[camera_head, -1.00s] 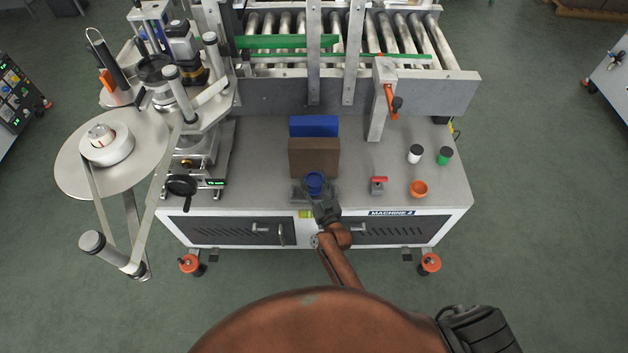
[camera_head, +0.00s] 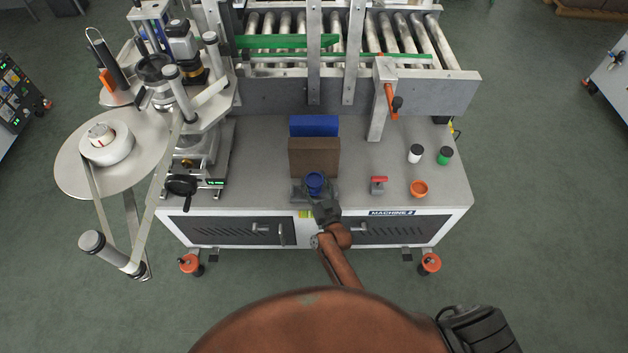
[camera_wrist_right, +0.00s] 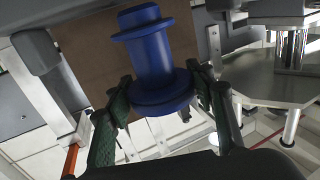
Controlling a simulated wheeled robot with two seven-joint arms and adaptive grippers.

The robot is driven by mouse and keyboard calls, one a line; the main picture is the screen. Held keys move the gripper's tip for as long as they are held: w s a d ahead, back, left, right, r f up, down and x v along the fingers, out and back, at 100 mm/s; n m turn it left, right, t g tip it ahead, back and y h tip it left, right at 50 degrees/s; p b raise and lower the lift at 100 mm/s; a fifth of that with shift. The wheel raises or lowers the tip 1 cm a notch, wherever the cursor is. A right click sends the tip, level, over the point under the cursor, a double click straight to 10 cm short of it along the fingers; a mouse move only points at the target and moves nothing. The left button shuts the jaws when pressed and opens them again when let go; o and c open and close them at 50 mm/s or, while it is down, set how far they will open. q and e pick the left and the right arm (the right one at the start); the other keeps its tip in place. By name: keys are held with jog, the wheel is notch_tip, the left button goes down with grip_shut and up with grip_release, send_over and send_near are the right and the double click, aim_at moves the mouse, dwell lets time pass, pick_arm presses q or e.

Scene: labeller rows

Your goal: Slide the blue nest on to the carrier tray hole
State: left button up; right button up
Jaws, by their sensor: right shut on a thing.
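The blue nest (camera_head: 315,180) is a spool-like piece with two flanges, at the front middle of the machine top. My right gripper (camera_head: 318,192) is shut on it; in the right wrist view its green-padded fingers stand on both sides of the lower flange of the nest (camera_wrist_right: 155,60). In the head view a small grey piece (camera_head: 298,193) shows beside the nest; I cannot tell whether it is the carrier tray or part of my gripper. No tray hole can be made out. My left gripper is not in view.
Just behind the nest stand a brown box (camera_head: 314,158) and a blue box (camera_head: 314,126). The labeller reel (camera_head: 107,150) is at left.

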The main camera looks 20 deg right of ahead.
jog(key=shift+f+b, duration=0.85)
jog(key=shift+f, duration=0.3)
jog(key=o, duration=1.3)
jog(key=shift+c, duration=0.2)
jog(key=shift+s, duration=0.1)
jog(key=s, duration=1.1)
jog(key=shift+s+d, duration=0.25)
jog(key=shift+s, duration=0.15)
